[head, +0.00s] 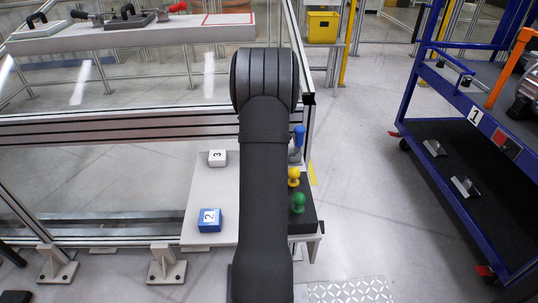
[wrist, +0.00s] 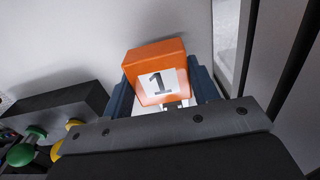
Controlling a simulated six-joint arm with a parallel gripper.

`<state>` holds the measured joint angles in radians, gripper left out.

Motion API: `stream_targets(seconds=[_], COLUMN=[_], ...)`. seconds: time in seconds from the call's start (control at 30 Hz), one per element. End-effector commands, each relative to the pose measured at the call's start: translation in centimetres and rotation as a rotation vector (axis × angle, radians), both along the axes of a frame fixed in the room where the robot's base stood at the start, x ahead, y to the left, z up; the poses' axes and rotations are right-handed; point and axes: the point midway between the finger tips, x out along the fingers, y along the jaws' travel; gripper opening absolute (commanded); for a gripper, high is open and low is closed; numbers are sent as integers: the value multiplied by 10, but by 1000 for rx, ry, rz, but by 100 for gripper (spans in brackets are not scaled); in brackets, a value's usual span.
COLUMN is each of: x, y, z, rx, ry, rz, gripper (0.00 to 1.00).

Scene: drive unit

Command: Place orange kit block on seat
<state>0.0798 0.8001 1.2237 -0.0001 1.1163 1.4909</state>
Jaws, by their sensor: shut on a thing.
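The orange kit block (wrist: 153,56), with a white label reading 1, shows in the wrist view between the two dark blue fingers of my gripper (wrist: 162,91). The fingers are shut on its sides. The block is tilted in the picture, with a plain pale surface behind it. I cannot tell whether it touches that surface. In the head view my dark arm hides the gripper and the orange block. I cannot make out the seat for certain in either view.
A pale table (head: 198,184) carries a white block marked 3 (head: 217,158) and a blue block marked 2 (head: 209,220). A dark stand (head: 308,216) holds yellow (head: 294,177), green (head: 298,202) and blue (head: 298,141) knobbed pieces. A blue cart (head: 443,183) stands right; a glass fence stands left.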

Motion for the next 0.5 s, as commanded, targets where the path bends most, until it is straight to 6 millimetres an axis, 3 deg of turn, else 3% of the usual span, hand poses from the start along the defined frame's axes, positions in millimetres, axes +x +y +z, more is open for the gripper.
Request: stream_targets(seconds=[0.2,0.5], x=[0,0], y=[0,0], z=[-29,-31], rx=[0,0], ry=[2,1], rz=[0,0], gripper=[21,21])
